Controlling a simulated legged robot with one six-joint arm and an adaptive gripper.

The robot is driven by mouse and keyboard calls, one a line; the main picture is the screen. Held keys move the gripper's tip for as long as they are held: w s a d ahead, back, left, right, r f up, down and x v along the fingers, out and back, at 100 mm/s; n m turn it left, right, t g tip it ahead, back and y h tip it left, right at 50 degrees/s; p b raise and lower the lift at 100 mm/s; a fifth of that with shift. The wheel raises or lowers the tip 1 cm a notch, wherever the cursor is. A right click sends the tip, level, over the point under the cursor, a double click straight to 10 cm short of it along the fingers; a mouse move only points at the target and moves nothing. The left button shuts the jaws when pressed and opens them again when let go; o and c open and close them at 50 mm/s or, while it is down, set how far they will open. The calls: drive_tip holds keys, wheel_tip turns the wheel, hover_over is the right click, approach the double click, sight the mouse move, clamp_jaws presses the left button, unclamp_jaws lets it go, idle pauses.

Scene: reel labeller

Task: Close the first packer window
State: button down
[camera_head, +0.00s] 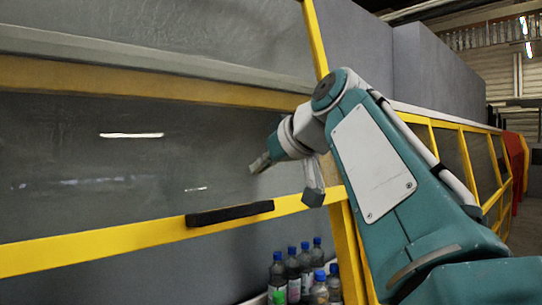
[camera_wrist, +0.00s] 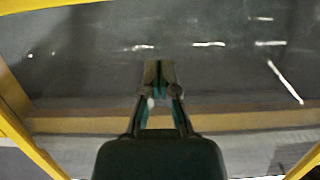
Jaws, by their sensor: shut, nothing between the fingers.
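The packer window is a dark, glossy pane (camera_head: 90,150) in a yellow frame. Its lower yellow bar (camera_head: 100,245) carries a black handle (camera_head: 230,213). Below this bar the opening shows bottles inside, so the window stands raised at least partly. My gripper (camera_head: 260,164) is shut and empty, in front of the pane and above the right part of the handle, apart from the handle. In the wrist view my gripper (camera_wrist: 158,68) is seen against the pane (camera_wrist: 100,60); whether it touches the pane cannot be told.
Several dark bottles with blue caps (camera_head: 293,268) stand inside below the bar. A yellow upright post (camera_head: 345,240) is right of them. More yellow-framed windows (camera_head: 450,150) run away to the right, with a red panel (camera_head: 515,160) beyond.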

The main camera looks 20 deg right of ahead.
sight(259, 213)
drive_tip(key=shift+x, duration=1.05)
drive_tip(key=shift+s+d+f, duration=0.1)
drive_tip(key=shift+s+f, duration=0.15)
drive_tip(key=shift+f, duration=0.35)
drive_tip(key=shift+s+d+f, duration=0.1)
drive_tip(key=shift+s+f, duration=0.2)
drive_tip(key=shift+f, duration=0.3)
drive_tip(key=shift+s+f, duration=0.15)
drive_tip(key=shift+f, duration=0.55)
